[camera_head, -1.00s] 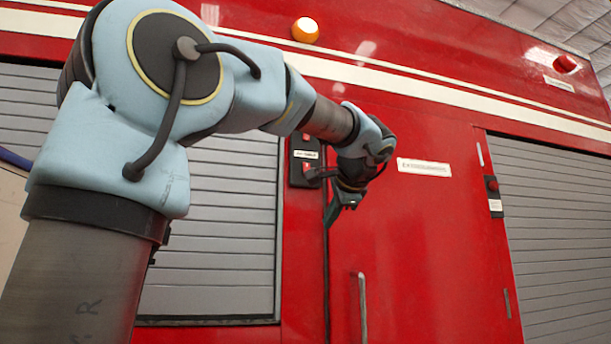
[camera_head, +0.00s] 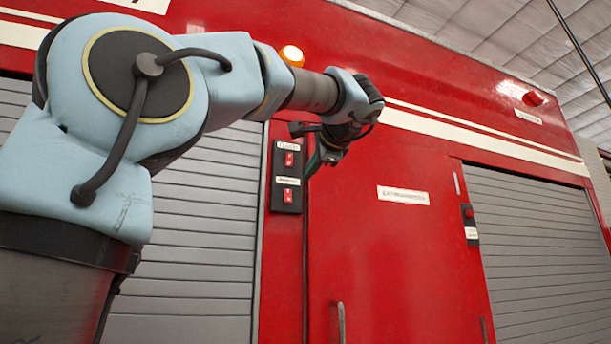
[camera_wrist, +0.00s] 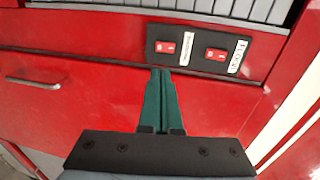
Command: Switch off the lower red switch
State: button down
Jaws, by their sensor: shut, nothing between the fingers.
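A black switch panel (camera_head: 271,200) with two red rocker switches is mounted on the red wall. The lower red switch (camera_head: 288,195) sits under a white label; the upper red switch (camera_head: 289,159) is above it. In the wrist view, turned sideways, the lower switch (camera_wrist: 166,47) is on the left and the upper switch (camera_wrist: 216,54) on the right. My gripper (camera_wrist: 160,71) is shut and empty, its green fingertips by the panel's edge, in line with the lower switch in that view. In the head view my gripper (camera_head: 311,168) is right of the panel. I cannot tell the rocker's position.
A red door with a white label (camera_head: 403,195) and a metal handle (camera_head: 341,322) is to the right. A grey roller shutter (camera_head: 195,240) lies left of the panel. Another small switch box (camera_head: 469,222) is farther right. An orange lamp (camera_head: 292,56) is above.

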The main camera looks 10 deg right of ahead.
aim_at(290, 199)
jog(key=p+x, duration=0.3)
jog(key=x, duration=0.8)
jog(key=shift+a+r+p, duration=0.1)
jog(key=shift+r+p, duration=0.1)
jog(key=shift+p, duration=0.1)
jog(key=shift+w+f, duration=0.2)
jog(key=shift+w, duration=0.35)
jog(key=shift+f, duration=0.1)
